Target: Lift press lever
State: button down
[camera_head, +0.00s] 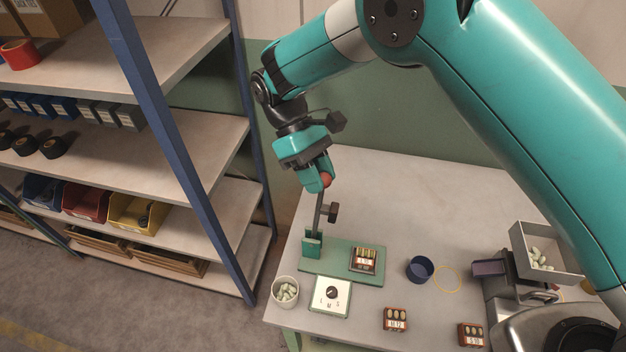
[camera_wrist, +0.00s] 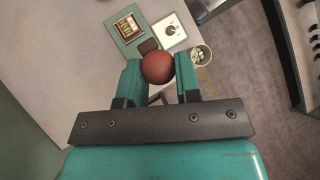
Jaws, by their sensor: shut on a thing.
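The press lever (camera_head: 318,213) is a dark rod with a red ball knob at its top. It rises nearly upright from a green bracket (camera_head: 313,244) at the left end of a green press base (camera_head: 340,263). A dark press head (camera_head: 333,212) sticks out to the right of the rod. My gripper (camera_head: 322,183) is at the top of the lever, shut on the knob. In the wrist view the red knob (camera_wrist: 158,68) sits between my two teal fingers.
A white dial panel (camera_head: 330,296) and a white cup of pale pieces (camera_head: 285,290) stand in front of the base. A blue cup (camera_head: 420,269), small boxes (camera_head: 395,319) and a grey hopper (camera_head: 545,252) are to the right. A shelf post (camera_head: 160,150) stands left. The table's back is clear.

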jog(key=shift+a, duration=0.25)
jog(key=c, duration=0.8)
grip_release()
jog(key=shift+a, duration=0.15)
jog(key=shift+w, duration=0.1)
